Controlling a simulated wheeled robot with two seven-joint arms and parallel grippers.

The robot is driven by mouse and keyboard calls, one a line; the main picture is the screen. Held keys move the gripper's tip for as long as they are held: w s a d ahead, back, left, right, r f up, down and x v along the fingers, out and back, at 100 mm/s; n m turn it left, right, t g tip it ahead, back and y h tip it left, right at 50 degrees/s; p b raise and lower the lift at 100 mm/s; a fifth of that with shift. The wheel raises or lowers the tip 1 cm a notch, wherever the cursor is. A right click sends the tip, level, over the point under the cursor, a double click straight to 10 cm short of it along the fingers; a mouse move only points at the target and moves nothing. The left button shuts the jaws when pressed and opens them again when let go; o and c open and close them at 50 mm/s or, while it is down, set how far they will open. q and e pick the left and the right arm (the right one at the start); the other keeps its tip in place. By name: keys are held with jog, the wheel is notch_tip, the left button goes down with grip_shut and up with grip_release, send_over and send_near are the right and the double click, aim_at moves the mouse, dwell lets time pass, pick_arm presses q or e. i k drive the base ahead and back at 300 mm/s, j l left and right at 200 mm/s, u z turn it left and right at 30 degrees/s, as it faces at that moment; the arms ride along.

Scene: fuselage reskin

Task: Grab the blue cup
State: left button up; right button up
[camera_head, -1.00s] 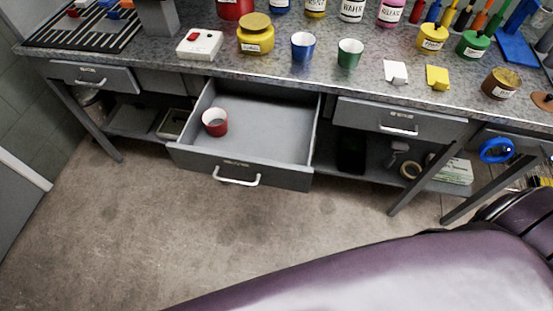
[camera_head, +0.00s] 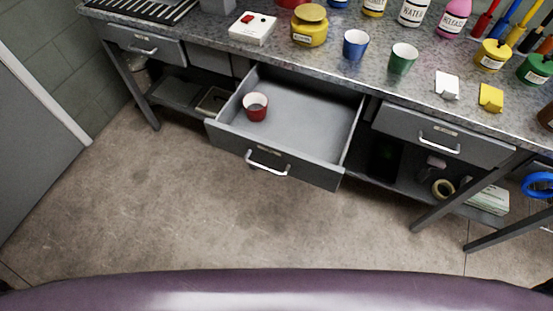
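The blue cup (camera_head: 355,45) stands upright on the grey speckled workbench (camera_head: 300,70), near its front edge and behind the open drawer. A green cup (camera_head: 402,59) stands to its right, apart from it. A yellow jar (camera_head: 309,27) stands to its left. Neither of my grippers shows in the head view.
An open drawer (camera_head: 300,118) juts out below the bench, with a red cup (camera_head: 256,106) in it. A white box with a red button (camera_head: 253,28) and white (camera_head: 447,85) and yellow (camera_head: 491,97) pieces are on the bench. A purple surface (camera_head: 280,290) spans the bottom. Floor between is clear.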

aim_at(355, 46)
jog(key=l, duration=0.2)
jog(key=i+l, duration=0.15)
jog(key=i+l+u, duration=0.15)
jog(key=l+u, duration=0.3)
jog(key=l, duration=0.4)
jog(key=l+u, duration=0.4)
jog(key=l, duration=0.45)
